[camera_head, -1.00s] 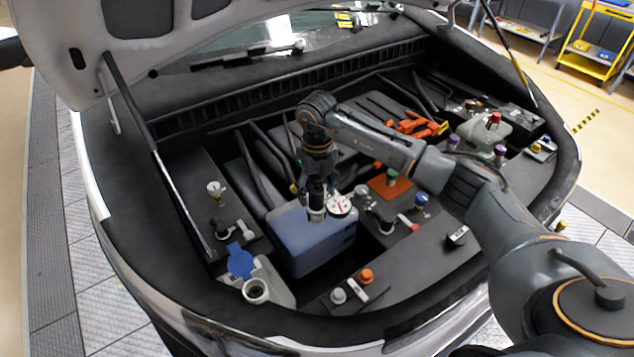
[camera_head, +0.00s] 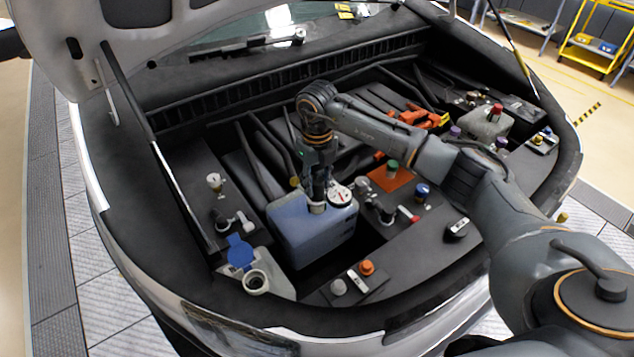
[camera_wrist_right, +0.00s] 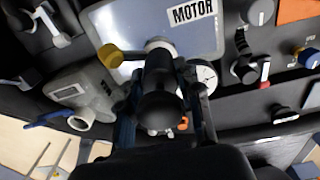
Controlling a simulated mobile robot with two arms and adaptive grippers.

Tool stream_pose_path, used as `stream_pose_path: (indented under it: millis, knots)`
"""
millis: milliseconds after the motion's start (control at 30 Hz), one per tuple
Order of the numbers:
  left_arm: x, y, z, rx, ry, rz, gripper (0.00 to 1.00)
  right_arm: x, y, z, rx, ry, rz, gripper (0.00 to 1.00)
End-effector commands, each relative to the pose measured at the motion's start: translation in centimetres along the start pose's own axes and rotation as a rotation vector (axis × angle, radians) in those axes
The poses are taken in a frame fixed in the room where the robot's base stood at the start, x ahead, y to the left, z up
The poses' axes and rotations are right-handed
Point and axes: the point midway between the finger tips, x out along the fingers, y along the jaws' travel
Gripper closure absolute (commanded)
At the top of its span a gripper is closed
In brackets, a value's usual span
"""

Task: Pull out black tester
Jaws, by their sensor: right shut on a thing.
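The black tester (camera_wrist_right: 160,88) is a dark, rounded cylinder in the middle of the right wrist view. My right gripper (camera_wrist_right: 168,112) has a finger on each side of it and is shut on it. In the head view my right gripper (camera_head: 318,188) points down at the top of the blue-grey tank (camera_head: 312,232), and its fingers mostly hide the tester. The tester's lower end is at the tank's pale neck (camera_head: 317,207); I cannot tell how deep it sits. My left gripper is not in view.
A round white gauge (camera_head: 340,194) stands right beside the gripper on the tank. A reservoir with an open blue cap (camera_head: 240,252) is to the front left. An orange cap (camera_head: 367,267) is in front. The raised hood and its strut (camera_head: 130,95) border the left side.

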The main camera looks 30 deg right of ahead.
Motion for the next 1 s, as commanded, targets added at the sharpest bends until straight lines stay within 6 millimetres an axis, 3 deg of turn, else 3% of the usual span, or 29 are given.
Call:
stream_pose_path:
  millis: [300, 767, 1000]
  knots:
    - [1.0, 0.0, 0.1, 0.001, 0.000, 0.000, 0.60, 0.0, -0.1, 0.1, -0.155, -0.004, -0.001, 0.86]
    - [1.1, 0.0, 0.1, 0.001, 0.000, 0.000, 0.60, -0.1, -0.1, 0.1, -0.192, -0.004, -0.002, 0.86]
    - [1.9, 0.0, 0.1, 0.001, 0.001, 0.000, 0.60, 0.0, -0.1, 0.1, -0.295, -0.004, -0.002, 0.86]
